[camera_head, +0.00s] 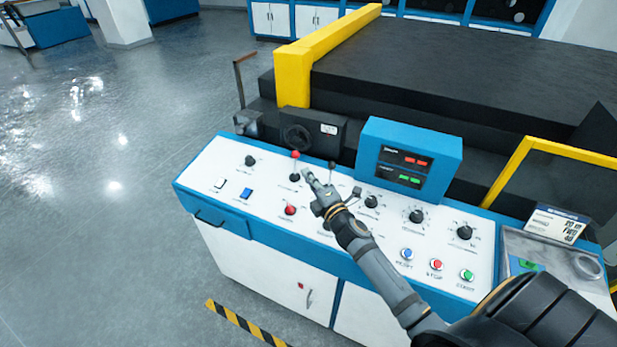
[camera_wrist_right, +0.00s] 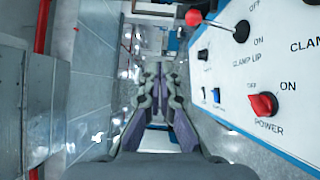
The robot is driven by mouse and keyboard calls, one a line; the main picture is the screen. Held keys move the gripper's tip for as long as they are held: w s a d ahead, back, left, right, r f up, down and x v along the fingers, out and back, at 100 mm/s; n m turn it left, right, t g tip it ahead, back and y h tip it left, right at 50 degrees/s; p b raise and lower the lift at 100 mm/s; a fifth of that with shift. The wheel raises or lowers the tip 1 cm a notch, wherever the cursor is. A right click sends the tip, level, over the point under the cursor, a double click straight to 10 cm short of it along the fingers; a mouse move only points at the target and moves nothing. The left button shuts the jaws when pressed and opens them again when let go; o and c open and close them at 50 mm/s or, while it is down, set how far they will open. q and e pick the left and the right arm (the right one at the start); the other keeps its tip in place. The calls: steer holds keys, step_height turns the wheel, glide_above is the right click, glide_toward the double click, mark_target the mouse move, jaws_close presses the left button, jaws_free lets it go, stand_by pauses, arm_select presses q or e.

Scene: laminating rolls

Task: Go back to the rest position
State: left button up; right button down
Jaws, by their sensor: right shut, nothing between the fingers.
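My right gripper (camera_head: 310,179) is shut and empty in the head view. It hangs over the white top of the control console (camera_head: 215,168), close to the red-tipped lever (camera_head: 295,165) and the red power knob (camera_head: 290,210). In the right wrist view the gripper (camera_wrist_right: 160,72) points along the console's edge. The power knob (camera_wrist_right: 263,104) and the lever (camera_wrist_right: 222,22) show to its right, apart from the fingers. My left gripper is in neither view.
A blue display box (camera_head: 410,155) stands at the console's back. Black knobs (camera_head: 416,216) and several coloured buttons (camera_head: 436,265) lie right of the gripper. The black machine bed (camera_head: 470,75) with yellow guards is behind. Open floor (camera_head: 100,150) lies to the left.

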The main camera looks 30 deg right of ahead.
steer(key=shift+w+d+f, duration=0.1)
steer(key=shift+w+d, duration=0.05)
steer(key=shift+d, duration=0.05)
